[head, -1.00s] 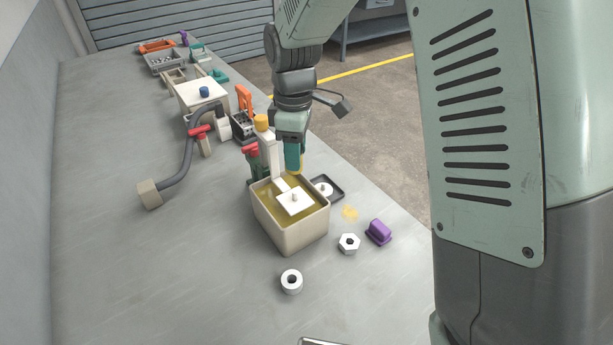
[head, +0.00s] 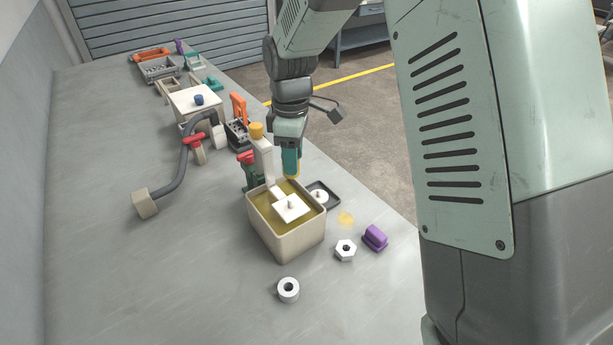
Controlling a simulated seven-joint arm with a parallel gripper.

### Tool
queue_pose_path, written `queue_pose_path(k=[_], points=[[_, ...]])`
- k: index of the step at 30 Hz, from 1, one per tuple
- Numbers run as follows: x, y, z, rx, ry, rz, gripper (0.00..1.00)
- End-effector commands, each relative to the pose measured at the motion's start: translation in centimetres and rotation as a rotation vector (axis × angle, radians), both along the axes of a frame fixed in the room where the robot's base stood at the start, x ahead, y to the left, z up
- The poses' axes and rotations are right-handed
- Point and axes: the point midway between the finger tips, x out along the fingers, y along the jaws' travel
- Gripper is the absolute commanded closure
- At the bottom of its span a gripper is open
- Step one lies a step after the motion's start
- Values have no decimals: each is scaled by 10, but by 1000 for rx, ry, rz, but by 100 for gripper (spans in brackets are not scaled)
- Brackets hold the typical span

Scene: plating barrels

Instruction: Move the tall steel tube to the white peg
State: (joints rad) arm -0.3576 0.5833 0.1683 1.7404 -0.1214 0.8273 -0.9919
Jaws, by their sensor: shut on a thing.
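My gripper (head: 291,174) points down at the back right rim of the beige tank (head: 283,240). It is shut; its teal finger hides what it grips, which I take to be the tall steel tube, as I see no such tube elsewhere. A white peg (head: 291,203) stands on a square white plate inside the tank, in yellowish liquid, in front of and below my gripper. Another small white peg on a round base (head: 319,195) sits in a black tray (head: 333,202) just right of the tank. I cannot tell which peg is meant.
A white ring (head: 288,289), a hexagonal nut (head: 345,250) and a purple block (head: 375,238) lie in front.

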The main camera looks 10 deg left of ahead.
Motion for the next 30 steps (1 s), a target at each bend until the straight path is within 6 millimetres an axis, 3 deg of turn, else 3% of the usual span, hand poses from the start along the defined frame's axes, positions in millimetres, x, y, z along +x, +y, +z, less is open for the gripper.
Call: queue_pose_path(k=[6, 13, 19, 30], points=[[67, -14, -56, 4, 6, -8, 88], [118, -38, -113, 0, 2, -5, 88], [134, -48, -135, -3, -1, -2, 88], [135, -49, -168, -4, 1, -2, 88]])
